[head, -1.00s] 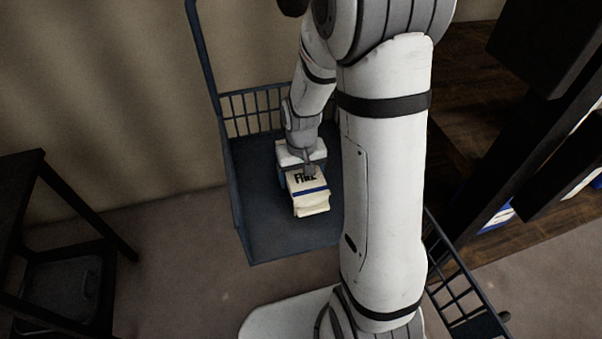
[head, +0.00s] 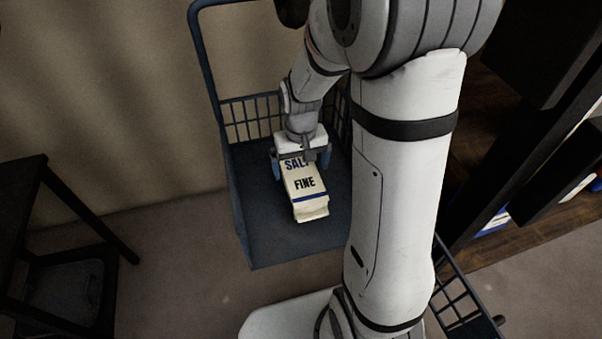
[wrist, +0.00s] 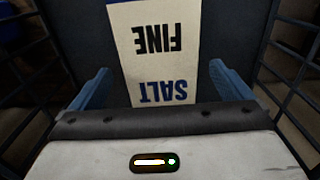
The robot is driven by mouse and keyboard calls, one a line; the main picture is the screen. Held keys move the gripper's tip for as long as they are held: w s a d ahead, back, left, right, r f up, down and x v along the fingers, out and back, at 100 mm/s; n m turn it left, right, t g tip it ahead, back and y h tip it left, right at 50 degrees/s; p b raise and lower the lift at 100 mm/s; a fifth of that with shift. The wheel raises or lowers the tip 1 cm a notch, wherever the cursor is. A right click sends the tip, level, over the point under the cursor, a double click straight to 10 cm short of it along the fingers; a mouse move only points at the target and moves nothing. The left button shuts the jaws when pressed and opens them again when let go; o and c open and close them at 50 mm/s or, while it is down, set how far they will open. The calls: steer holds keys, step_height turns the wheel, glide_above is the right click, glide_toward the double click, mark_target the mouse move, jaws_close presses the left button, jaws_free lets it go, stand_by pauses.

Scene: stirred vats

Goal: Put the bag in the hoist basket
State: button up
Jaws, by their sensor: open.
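The bag (head: 306,190) is cream with a blue stripe and the words "SALT FINE". It lies on the dark blue floor of the hoist basket (head: 275,238). My gripper (head: 301,172) is at the bag's far end, with its fingers apart. In the wrist view the bag (wrist: 155,45) lies between and beyond the open blue fingers (wrist: 158,82), with a gap on each side. Part of the bag's far end is hidden behind my gripper in the head view.
The basket has barred sides (head: 250,118) and a tall blue frame (head: 205,60). A dark table (head: 25,200) stands at the left. Wooden shelving (head: 500,120) stands at the right. Bare floor (head: 180,250) lies between table and basket.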

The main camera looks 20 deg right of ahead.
mark_target(301, 172)
step_height(301, 172, up, 5)
steer(key=shift+r+p, duration=0.2)
steer(key=shift+p, duration=0.25)
steer(key=shift+s+r, duration=0.15)
steer(key=shift+r, duration=0.15)
steer(key=s+r, duration=0.3)
steer(key=s, duration=0.3)
steer(key=s+r+t, duration=0.1)
steer(key=s+r, duration=0.3)
steer(key=s, duration=0.3)
steer(key=shift+s+t, duration=0.2)
steer(key=shift+t, duration=0.1)
